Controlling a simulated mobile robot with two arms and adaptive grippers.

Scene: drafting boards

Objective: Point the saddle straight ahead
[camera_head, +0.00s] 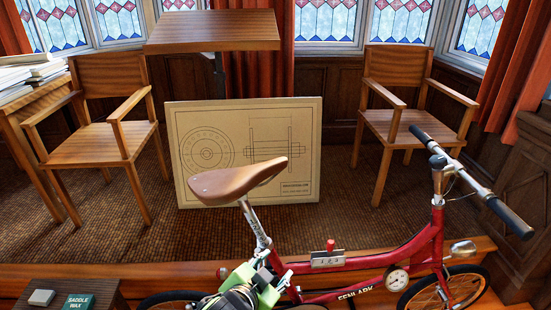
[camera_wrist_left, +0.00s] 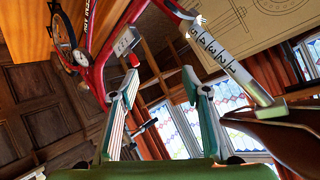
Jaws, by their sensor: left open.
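The brown saddle (camera_head: 237,181) sits on a silver seat post (camera_head: 257,226) of the red bicycle (camera_head: 405,258). Its long axis slants up to the right, out of line with the frame, and its right end is turned toward the drafting board. In the left wrist view the saddle (camera_wrist_left: 285,140) is at the right edge, and the post (camera_wrist_left: 225,55) carries numbers. My left gripper (camera_head: 272,275) is low beside the post's foot. In the wrist view its fingers (camera_wrist_left: 162,85) are apart with nothing gripped between them. My right gripper is not in view.
A red-knobbed lever on a numbered plate (camera_head: 328,258) stands on the frame. The handlebar (camera_head: 470,188) is at right. A drawing board (camera_head: 245,150) leans behind, between two wooden chairs. A stand with a saddle wax box (camera_head: 79,302) is at lower left.

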